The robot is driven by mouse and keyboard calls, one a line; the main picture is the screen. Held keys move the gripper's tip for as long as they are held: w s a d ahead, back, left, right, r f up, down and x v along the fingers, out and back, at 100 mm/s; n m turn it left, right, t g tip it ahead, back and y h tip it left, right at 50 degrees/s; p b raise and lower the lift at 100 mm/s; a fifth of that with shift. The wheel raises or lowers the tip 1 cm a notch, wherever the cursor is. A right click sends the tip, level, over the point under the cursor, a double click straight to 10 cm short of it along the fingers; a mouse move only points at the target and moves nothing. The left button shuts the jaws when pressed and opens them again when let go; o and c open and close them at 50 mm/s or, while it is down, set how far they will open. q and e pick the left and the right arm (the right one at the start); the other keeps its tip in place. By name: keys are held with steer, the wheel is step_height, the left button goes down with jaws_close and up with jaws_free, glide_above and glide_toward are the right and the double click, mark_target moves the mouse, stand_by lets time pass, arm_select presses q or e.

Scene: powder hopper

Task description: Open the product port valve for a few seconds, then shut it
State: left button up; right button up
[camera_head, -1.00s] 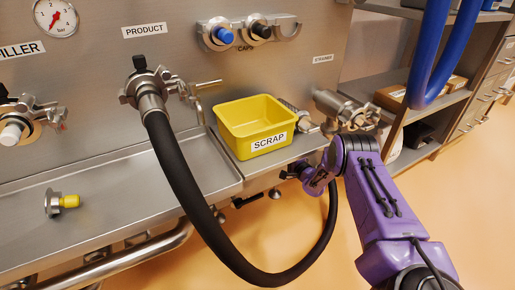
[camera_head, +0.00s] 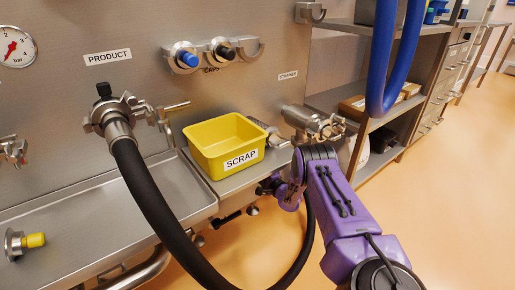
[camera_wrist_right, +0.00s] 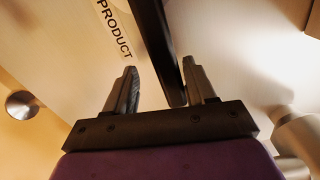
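The product port (camera_head: 115,118) is on the steel panel under the PRODUCT label (camera_head: 107,57), with a black hose (camera_head: 160,195) clamped to it. A valve with a metal lever handle (camera_head: 177,106) sits just right of the port. The lever sticks out to the right; whether the valve is open cannot be told. My purple right arm reaches in at the right, its hand low by the bench edge and mostly hidden. In the right wrist view my right gripper (camera_wrist_right: 162,90) has its fingers apart. A dark bar (camera_wrist_right: 160,45), perhaps the hose, passes between or behind them. My left gripper is not in view.
A yellow SCRAP bin (camera_head: 223,145) stands on the bench right of the valve. Caps (camera_head: 187,60) hang on a holder above it. A metal fitting (camera_head: 312,122) is behind my right arm. Blue hoses (camera_head: 385,100) hang before shelves. A yellow-ended fitting (camera_head: 35,240) lies at left.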

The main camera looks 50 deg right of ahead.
steer(key=shift+s+d+f, duration=0.1)
steer(key=shift+f, duration=0.2)
steer(key=shift+r, duration=0.25)
stand_by(0.4)
steer(key=shift+s+r+p, duration=0.1)
steer(key=shift+s+p, duration=0.2)
steer(key=shift+p, duration=0.05)
steer(key=s+a+p, duration=0.1)
steer(key=s+p, duration=0.2)
steer(key=s, duration=0.6)
steer(key=shift+s+a+p, duration=0.3)
steer(key=shift+a, duration=0.1)
